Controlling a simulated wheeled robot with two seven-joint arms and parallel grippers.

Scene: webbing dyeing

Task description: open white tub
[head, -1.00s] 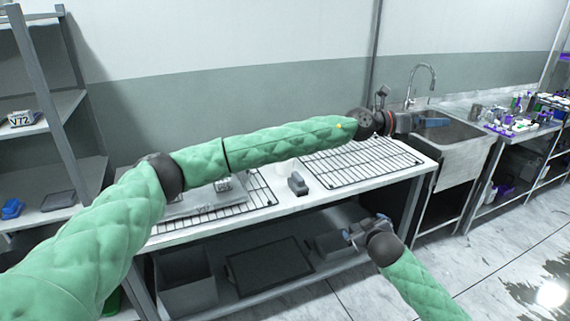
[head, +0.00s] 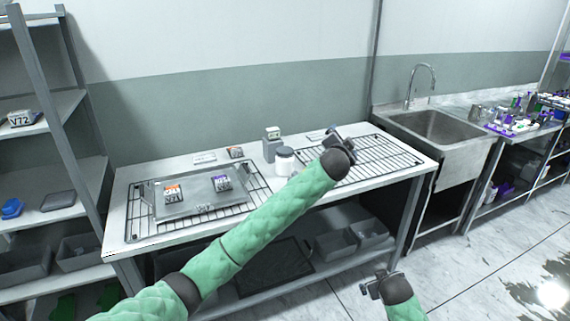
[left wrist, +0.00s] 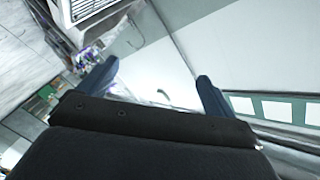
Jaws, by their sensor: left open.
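The white tub (head: 285,161) stands upright on the table behind my left forearm in the head view. It looks like a small white jar with a lid on top. My left gripper (head: 335,131) is to the right of the tub, above the left part of the right wire rack, and apart from the tub. In the left wrist view its two dark blue fingers (left wrist: 156,71) are spread with nothing between them. The tub is not visible there. My right gripper (head: 371,288) is low in front of the table, and its jaws are too small to read.
A grey tray (head: 160,209) with small labelled packs lies on the left wire rack (head: 135,232). A grey box-shaped device (head: 271,145) stands just behind the tub. The right wire rack (head: 400,160) is empty. A sink (head: 440,124) is further right.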

